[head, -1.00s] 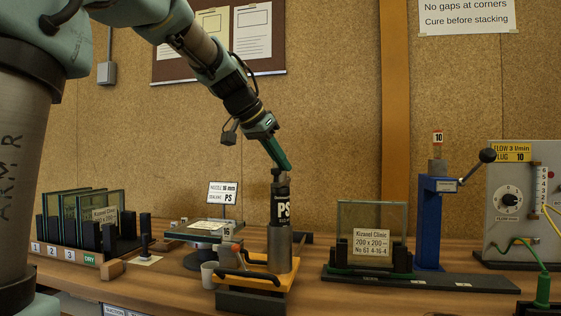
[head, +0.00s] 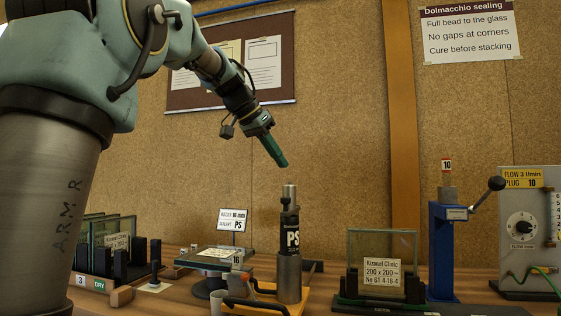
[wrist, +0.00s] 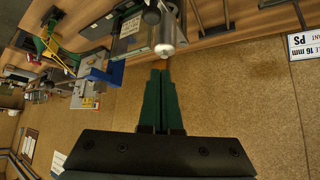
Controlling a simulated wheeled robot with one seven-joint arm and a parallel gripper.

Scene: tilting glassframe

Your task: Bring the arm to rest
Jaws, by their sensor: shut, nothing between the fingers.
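My gripper (head: 279,158) is shut and empty in the head view, its green fingers pointing down and to the right. It hangs in the air just above the grey-and-black cylinder marked PS (head: 289,235), apart from it. In the wrist view the green fingers (wrist: 160,85) lie together side by side. The silvery tip of the PS cylinder (wrist: 165,48) shows a little beyond them in that view.
A glass pane (head: 381,250) labelled Kizanel Clinic stands in a dark holder at the right. Further right are a blue post (head: 441,250) and a flow panel (head: 530,235). Racked panes (head: 113,233) and a turntable (head: 215,258) stand left. The air before the corkboard wall is free.

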